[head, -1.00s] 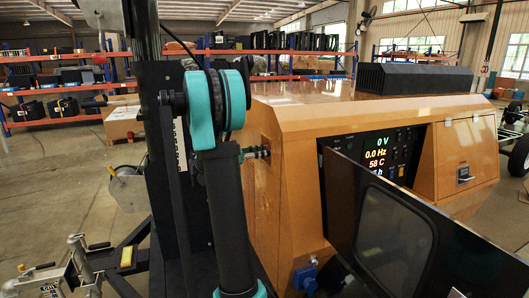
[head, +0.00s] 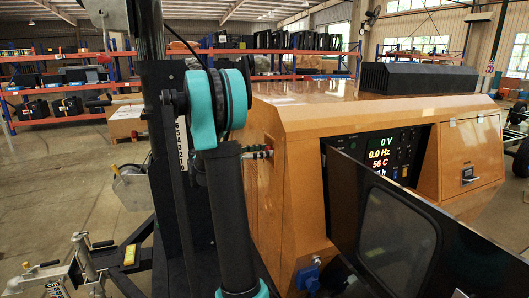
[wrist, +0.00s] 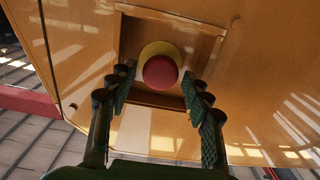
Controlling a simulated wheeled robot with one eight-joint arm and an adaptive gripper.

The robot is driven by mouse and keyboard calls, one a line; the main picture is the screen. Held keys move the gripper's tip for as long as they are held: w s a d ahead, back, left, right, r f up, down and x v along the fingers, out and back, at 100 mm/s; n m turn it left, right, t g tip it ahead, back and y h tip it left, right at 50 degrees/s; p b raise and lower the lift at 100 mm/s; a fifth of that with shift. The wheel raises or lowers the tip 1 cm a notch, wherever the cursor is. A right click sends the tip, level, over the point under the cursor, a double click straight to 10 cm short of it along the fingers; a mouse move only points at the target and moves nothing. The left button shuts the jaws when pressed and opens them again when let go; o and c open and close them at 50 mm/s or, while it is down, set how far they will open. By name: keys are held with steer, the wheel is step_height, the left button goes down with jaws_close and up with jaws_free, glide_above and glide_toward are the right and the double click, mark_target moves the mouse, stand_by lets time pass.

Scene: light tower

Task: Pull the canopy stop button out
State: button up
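The canopy stop button (wrist: 160,72) shows in the wrist view as a round red cap on a yellow base. It sits in a square recess of the orange canopy (wrist: 255,70). My gripper (wrist: 158,88) is open, with one dark green padded finger on each side of the button. The fingertips are around the level of the cap in the picture. I see a gap between each finger and the red cap, and nothing is held. In the head view the canopy (head: 350,112) stands right of my arm, and the button cannot be made out clearly there.
A lit control panel (head: 385,150) reads 0 V, 0.0 Hz and 56 C. An open dark door with a window (head: 400,235) stands in front of it. A black mast (head: 165,130) and a trailer hitch (head: 85,260) are at the left. Shelves (head: 60,90) stand behind.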

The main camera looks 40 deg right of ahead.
stand_by(0.3)
steer(key=v, duration=1.2)
steer(key=s+a+f+n+t+y, duration=0.2)
steer(key=s+a+f+n+y, duration=0.15)
steer(key=s+f+n, duration=0.35)
steer(key=s+a+f+n+t+y, duration=0.3)
steer(key=s+f+n+y, duration=0.15)
steer(key=f, duration=0.35)
steer(key=s+a+f+n+t+y, duration=0.1)
steer(key=s+a+f+n+y, duration=0.3)
steer(key=a, duration=0.5)
steer(key=s+a+f+n+t+y, duration=0.2)
steer(key=s+a+f+n+y, duration=0.3)
steer(key=a, duration=0.3)
steer(key=shift+s+a+f+y, duration=0.3)
steer(key=shift+s+a+f, duration=0.1)
steer(key=shift+s+f, duration=0.4)
